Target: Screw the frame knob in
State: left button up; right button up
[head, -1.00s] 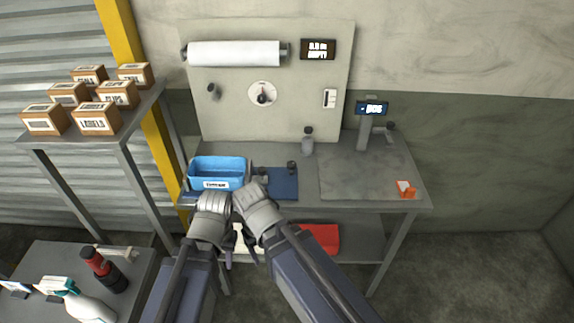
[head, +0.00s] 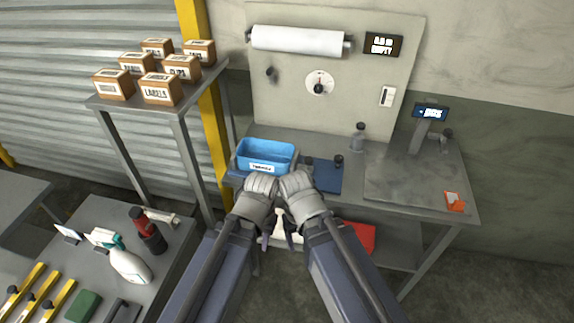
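No part in view can be surely told as the frame knob. A dark round knob (head: 271,72) sits on the upright backboard's left side. Two small dark knob-like pieces stand by the blue mat (head: 326,180) on the bench, one of them (head: 338,160) at its far edge. My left gripper (head: 266,238) and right gripper (head: 298,236) hang side by side in front of the bench's front edge, below the blue bin. Their fingers are small, dark and partly hidden by my wrists, so whether they are open or hold anything is unclear.
A blue bin (head: 265,153) stands on the bench's left. The backboard (head: 362,108) carries a white roll (head: 297,40) and a dial (head: 319,84). A grey bottle (head: 358,137) and a small display (head: 430,112) stand farther right. A side table with a spray bottle (head: 128,262) is at left.

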aim_at(338, 159)
jog(key=i+z, duration=0.15)
jog(key=z, duration=0.2)
jog(key=i+z, duration=0.1)
jog(key=z, duration=0.25)
jog(key=i+z, duration=0.15)
jog(key=z, duration=0.2)
